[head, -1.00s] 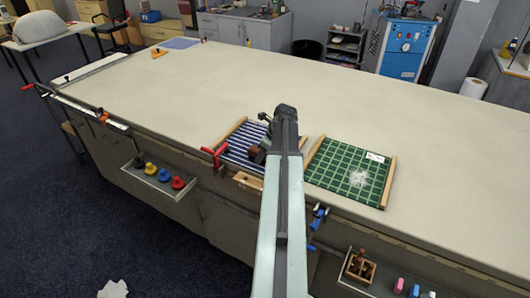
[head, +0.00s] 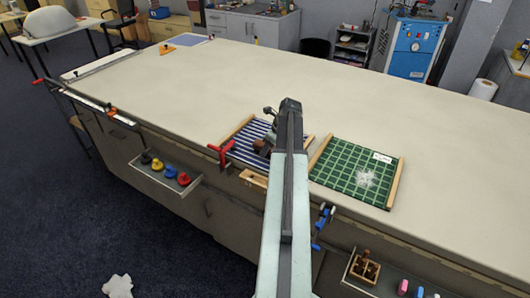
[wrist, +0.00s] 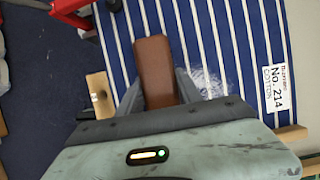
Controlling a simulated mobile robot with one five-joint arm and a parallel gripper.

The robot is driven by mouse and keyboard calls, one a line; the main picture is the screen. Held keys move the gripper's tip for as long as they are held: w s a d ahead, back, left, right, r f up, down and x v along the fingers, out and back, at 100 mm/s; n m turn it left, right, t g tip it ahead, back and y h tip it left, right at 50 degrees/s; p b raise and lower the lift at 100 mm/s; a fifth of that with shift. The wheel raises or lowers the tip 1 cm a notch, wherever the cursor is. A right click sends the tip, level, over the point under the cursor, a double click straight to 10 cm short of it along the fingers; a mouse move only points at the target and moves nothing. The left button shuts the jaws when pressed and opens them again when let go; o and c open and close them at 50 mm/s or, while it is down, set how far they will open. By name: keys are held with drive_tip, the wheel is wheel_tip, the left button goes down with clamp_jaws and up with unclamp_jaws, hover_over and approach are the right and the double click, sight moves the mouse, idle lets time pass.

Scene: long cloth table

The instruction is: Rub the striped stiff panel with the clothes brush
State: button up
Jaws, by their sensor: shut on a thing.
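The striped stiff panel (head: 243,150) is navy with white stripes and lies near the table's front edge, between light wooden rails. In the wrist view the panel (wrist: 232,35) fills much of the picture, with a white label and a whitish fuzzy patch to the right of the brush. The clothes brush (wrist: 154,62) has a brown back; its bristle side is hidden. My gripper (wrist: 157,88) is shut on it, a finger on each side. In the head view my gripper (head: 269,143) is over the panel's right part, partly hidden by my arm. I cannot tell whether the brush touches the panel.
A green checked panel (head: 340,178) with a whitish patch lies to the right. A red clamp (head: 221,152) grips the table edge at left, a blue clamp (head: 321,222) at right. The cloth table (head: 330,90) is clear behind the panels.

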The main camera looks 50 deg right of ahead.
sight(264, 159)
drive_tip(key=shift+w+d+f, duration=0.1)
drive_tip(key=shift+w+d, duration=0.1)
drive_tip(key=shift+d, duration=1.6)
drive_tip(key=shift+w+d+r, duration=0.1)
drive_tip(key=shift+w+d, duration=0.05)
drive_tip(key=shift+d, duration=1.6)
drive_tip(key=shift+w+d+f, duration=0.1)
drive_tip(key=shift+w+d, duration=0.1)
drive_tip(key=shift+d, duration=1.75)
drive_tip(key=shift+s+a, duration=0.15)
drive_tip(key=shift+a, duration=1.65)
drive_tip(key=shift+s+a, duration=0.2)
drive_tip(key=shift+a, duration=1.55)
drive_tip(key=shift+s+a, duration=0.25)
drive_tip(key=shift+a, duration=1.45)
drive_tip(key=shift+s+a, duration=0.2)
drive_tip(key=shift+a, duration=1.55)
drive_tip(key=shift+w+r+p, duration=0.15)
drive_tip(key=shift+r+p, duration=0.15)
drive_tip(key=shift+r, duration=0.1)
wheel_tip(264, 159, up, 5)
drive_tip(key=p, duration=0.5)
drive_tip(key=shift+d, duration=0.15)
